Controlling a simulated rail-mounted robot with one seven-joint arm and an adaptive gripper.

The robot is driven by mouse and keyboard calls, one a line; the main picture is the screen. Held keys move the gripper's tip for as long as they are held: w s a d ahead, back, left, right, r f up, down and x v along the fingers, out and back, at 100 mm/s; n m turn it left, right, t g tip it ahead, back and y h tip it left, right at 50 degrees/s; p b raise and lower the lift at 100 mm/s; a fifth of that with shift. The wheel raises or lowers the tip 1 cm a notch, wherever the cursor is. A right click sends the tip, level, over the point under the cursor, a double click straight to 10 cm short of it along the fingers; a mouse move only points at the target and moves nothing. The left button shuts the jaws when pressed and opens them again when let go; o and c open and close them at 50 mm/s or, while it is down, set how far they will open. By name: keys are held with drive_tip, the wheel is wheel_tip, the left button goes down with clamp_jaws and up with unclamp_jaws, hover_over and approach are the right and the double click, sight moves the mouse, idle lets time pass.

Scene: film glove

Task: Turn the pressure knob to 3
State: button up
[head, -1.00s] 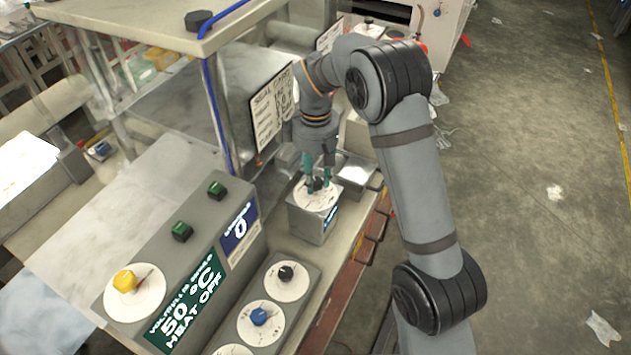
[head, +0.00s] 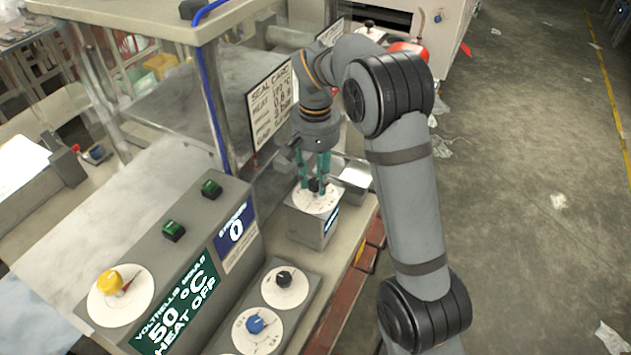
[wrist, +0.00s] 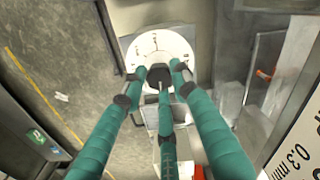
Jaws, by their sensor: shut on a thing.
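A black knob (head: 314,184) stands at the middle of a round white dial (head: 318,203) on top of a small grey box (head: 304,225). My gripper (head: 315,178), with teal fingers, reaches down from above and is shut on this black knob. In the wrist view the fingertips (wrist: 160,74) close around the knob (wrist: 159,75), over the white dial (wrist: 146,46). The fingers partly hide the knob, and I cannot read the dial's pointer or marks clearly. A small blue display (head: 331,219) on the box's side is too small to read.
A seal card (head: 270,105) stands behind the box. A grey panel with a black knob (head: 284,277) and blue knob (head: 256,324) lies in front. A console with a yellow knob (head: 109,281) reads 50 °C, HEAT OFF. A metal tray (head: 357,174) sits beside the box.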

sight(315, 182)
drive_tip(key=m+b, duration=0.1)
drive_tip(key=m, duration=0.3)
drive_tip(key=shift+f+m+b, duration=0.1)
drive_tip(key=shift+m+b, duration=0.2)
drive_tip(key=shift+b, duration=0.05)
drive_tip(key=shift+m+b, duration=0.55)
drive_tip(key=shift+m, duration=0.95)
drive_tip(key=o, duration=1.1)
drive_tip(key=shift+o, duration=0.2)
wheel_tip(315, 182, up, 12)
